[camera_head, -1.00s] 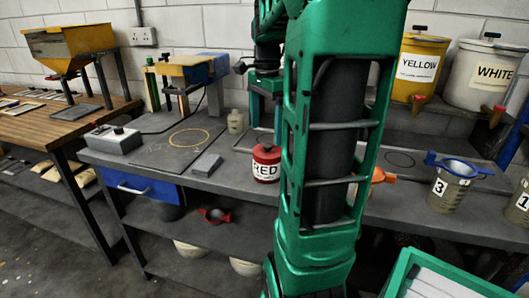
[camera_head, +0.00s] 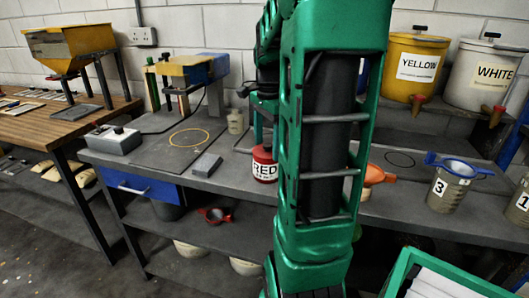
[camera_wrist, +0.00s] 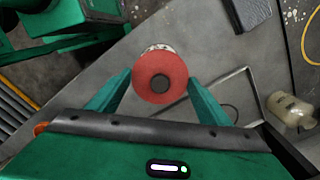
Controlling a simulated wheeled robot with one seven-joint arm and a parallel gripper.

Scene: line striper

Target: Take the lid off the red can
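The red can (camera_head: 264,168) stands upright on the dark bench, with a white label reading RED; my arm covers its right edge. Its red lid (camera_head: 264,149) is on it. My gripper (camera_wrist: 160,78) is open, with one green finger on each side of the lid in that view. Whether the fingers touch the lid cannot be told. In the head view my arm hides most of the gripper, which is above the can.
A grey block (camera_head: 206,165) and a small pale bottle (camera_head: 236,122) stand left of the can. An orange funnel (camera_head: 375,174) is to the right, partly behind my arm. Yellow (camera_head: 416,68) and white (camera_head: 484,76) buckets stand at the back right. A cup marked 3 (camera_head: 450,190) holds a blue strainer.

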